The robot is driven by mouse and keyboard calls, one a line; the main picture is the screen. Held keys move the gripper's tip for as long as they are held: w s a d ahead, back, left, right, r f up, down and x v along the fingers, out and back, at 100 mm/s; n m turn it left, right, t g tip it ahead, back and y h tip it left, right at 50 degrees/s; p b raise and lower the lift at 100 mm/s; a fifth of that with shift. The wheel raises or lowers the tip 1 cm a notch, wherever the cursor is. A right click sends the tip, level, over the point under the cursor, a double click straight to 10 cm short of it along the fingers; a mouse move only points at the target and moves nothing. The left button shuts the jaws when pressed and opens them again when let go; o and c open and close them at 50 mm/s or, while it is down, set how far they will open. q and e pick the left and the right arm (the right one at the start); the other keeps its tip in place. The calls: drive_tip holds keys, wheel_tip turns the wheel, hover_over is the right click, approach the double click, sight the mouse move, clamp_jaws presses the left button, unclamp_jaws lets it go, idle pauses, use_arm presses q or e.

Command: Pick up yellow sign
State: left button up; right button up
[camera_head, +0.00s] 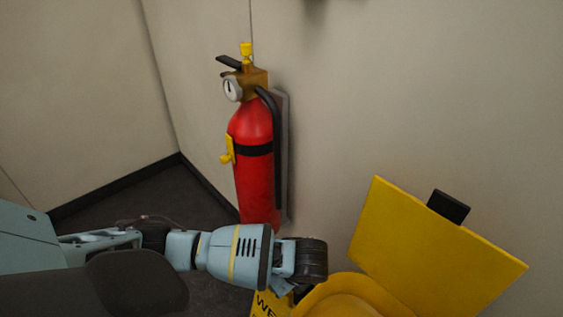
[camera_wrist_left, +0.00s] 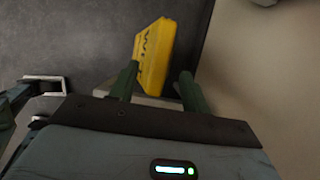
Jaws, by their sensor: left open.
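The yellow sign (camera_head: 265,304) with black letters shows only in part at the bottom of the head view, below my left gripper (camera_head: 303,262). The rest of it is cut off by the frame or hidden by the gripper and a yellow bucket-like object. In the left wrist view the sign (camera_wrist_left: 154,55) stands beyond my left gripper (camera_wrist_left: 159,72), its lettered face seen at a steep angle. The two fingers are apart, and the sign lines up with the gap between them, nearer the left finger. I cannot tell whether they touch it. My right gripper is not in view.
A red fire extinguisher (camera_head: 256,165) hangs on the beige wall behind my left arm. A large yellow bucket-like object (camera_head: 437,250) with a flat panel and black handle is close to the right of the gripper. Dark floor (camera_head: 130,195) lies clear by the corner.

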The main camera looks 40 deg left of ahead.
use_arm(q)
drive_tip(key=shift+s+a+f, duration=0.1)
drive_tip(key=shift+a+f, duration=0.05)
drive_tip(key=shift+f, duration=0.25)
drive_tip(key=shift+b+x, duration=0.6)
drive_tip(key=shift+x, duration=0.3)
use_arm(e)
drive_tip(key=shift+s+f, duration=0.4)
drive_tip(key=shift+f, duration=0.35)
use_arm(q)
drive_tip(key=shift+a+f+b, duration=0.2)
drive_tip(key=shift+f+b, duration=0.2)
drive_tip(key=shift+f, duration=0.15)
drive_tip(key=b+x, duration=0.2)
drive_tip(key=x, duration=0.2)
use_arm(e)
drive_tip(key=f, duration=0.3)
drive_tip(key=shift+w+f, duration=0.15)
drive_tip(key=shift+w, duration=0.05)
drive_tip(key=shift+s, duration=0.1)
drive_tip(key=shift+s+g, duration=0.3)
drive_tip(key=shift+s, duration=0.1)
